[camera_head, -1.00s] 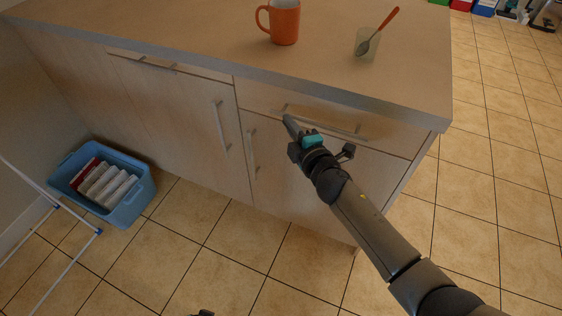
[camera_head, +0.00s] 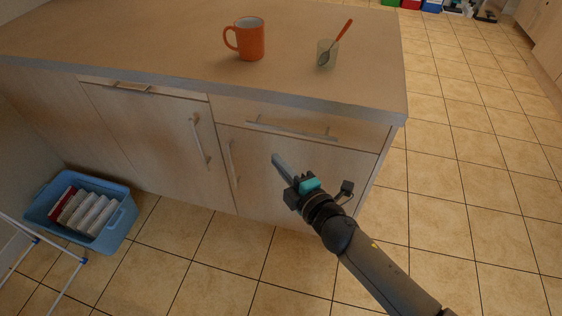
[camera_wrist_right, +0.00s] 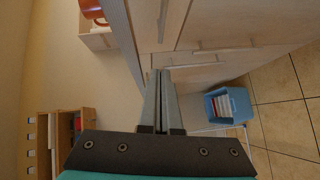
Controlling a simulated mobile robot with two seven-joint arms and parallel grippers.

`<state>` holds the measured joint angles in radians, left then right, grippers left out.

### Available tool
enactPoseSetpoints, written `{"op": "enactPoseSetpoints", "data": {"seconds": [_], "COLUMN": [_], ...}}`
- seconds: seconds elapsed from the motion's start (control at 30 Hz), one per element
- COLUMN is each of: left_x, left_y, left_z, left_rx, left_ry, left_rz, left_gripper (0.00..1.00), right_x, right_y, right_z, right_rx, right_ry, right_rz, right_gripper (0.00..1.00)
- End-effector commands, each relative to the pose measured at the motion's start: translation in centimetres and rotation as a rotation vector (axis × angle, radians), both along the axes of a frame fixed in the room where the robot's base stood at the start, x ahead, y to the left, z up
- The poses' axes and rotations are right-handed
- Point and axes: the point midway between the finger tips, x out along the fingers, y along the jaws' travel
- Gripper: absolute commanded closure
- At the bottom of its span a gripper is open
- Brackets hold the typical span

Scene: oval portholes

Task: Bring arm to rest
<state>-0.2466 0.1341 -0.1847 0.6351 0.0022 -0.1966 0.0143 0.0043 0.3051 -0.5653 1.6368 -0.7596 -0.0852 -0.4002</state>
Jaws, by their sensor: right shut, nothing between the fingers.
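My right gripper (camera_head: 279,163) is in front of the cabinet's right door, below the top right drawer (camera_head: 300,122). Its fingers are together with nothing between them. In the right wrist view its two fingers (camera_wrist_right: 160,100) point toward the cabinet front, side by side. The gripper appears apart from the drawer handle (camera_head: 290,130) in the head view. My right arm reaches in from the lower right. My left gripper does not show in the head view.
An orange mug (camera_head: 247,39) and a glass with a red-handled spoon (camera_head: 327,54) stand on the counter (camera_head: 170,45). A blue bin (camera_head: 118,222) of books or boxes sits on the floor at left, beside a white rack (camera_head: 68,280).

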Motion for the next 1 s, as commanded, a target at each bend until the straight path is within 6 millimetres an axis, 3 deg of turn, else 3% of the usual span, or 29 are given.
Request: {"op": "enactPoseSetpoints", "data": {"seconds": [0.3,0.43,0.57,0.67,0.8,0.87,1.0], "left_x": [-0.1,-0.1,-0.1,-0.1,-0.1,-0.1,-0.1], "left_y": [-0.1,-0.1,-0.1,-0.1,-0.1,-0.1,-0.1], "left_z": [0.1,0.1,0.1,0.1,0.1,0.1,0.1], "left_rx": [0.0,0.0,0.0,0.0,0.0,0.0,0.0], "left_ry": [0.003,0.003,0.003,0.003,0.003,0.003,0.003], "left_rz": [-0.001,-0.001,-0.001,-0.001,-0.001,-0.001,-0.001], "left_gripper": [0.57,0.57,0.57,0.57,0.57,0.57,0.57], "right_x": [-0.5,-0.6,-1.8,-4.4,-10.0,-13.1,-21.4], "right_y": [-0.3,-1.7,-5.2,-8.6,-13.0,-14.7,-17.9], "right_z": [-0.1,-2.9,-9.8,-16.2,-24.3,-27.4,-33.2], "right_rx": [0.0,0.029,0.109,0.195,0.319,0.37,0.484], "right_ry": [0.005,0.087,0.292,0.485,0.733,0.832,1.039], "right_rz": [-0.002,-0.048,-0.175,-0.315,-0.534,-0.635,-0.88], "right_gripper": [1.0,1.0,1.0,1.0,1.0,1.0,1.0]}}
